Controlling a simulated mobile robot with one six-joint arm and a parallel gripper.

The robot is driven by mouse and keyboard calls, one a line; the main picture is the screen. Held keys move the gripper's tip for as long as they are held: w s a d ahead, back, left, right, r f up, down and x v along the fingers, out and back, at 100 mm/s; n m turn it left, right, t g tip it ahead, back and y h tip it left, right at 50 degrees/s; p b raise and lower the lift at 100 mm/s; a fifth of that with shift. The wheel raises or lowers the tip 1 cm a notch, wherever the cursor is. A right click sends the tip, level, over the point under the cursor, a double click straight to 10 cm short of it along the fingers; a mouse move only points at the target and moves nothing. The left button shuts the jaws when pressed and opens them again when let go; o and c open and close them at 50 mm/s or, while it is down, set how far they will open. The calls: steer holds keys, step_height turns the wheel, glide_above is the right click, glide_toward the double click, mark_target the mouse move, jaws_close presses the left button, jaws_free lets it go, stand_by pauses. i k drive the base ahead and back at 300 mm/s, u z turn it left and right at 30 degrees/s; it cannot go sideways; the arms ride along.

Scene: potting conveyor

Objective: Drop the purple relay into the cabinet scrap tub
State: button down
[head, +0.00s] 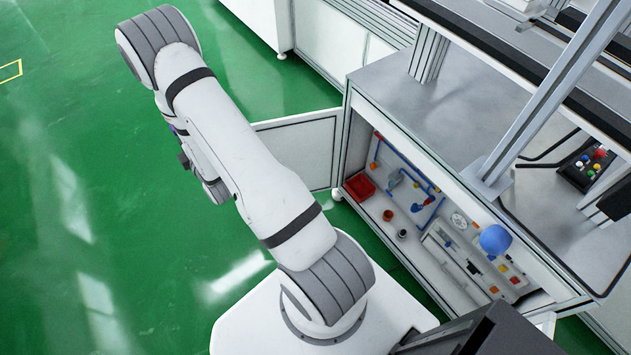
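The cabinet (334,140) stands open at the right, with its door (298,140) swung out to the left. A red open tub (360,187) sits at the near left end of the cabinet floor; it looks like the scrap tub. My gripper (183,160) is left of the cabinet, over the green floor and well apart from the tub. It is mostly hidden behind my forearm, and its fingers cannot be made out. I cannot pick out the purple relay for certain.
Inside the cabinet are blue pipework (408,163), small orange and dark parts, a panel with components and a blue rounded object (495,240). A control box with coloured buttons (590,166) sits on the worktop. The green floor at left is clear.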

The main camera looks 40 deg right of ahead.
mark_target(362, 195)
steer(key=z, duration=0.05)
steer(key=k, duration=0.3)
steer(key=z, duration=0.95)
steer(key=i, duration=0.45)
steer(key=u, duration=0.1)
steer(key=k, duration=0.65)
steer(key=z, duration=0.2)
steer(key=i, duration=0.7)
steer(key=u, duration=0.05)
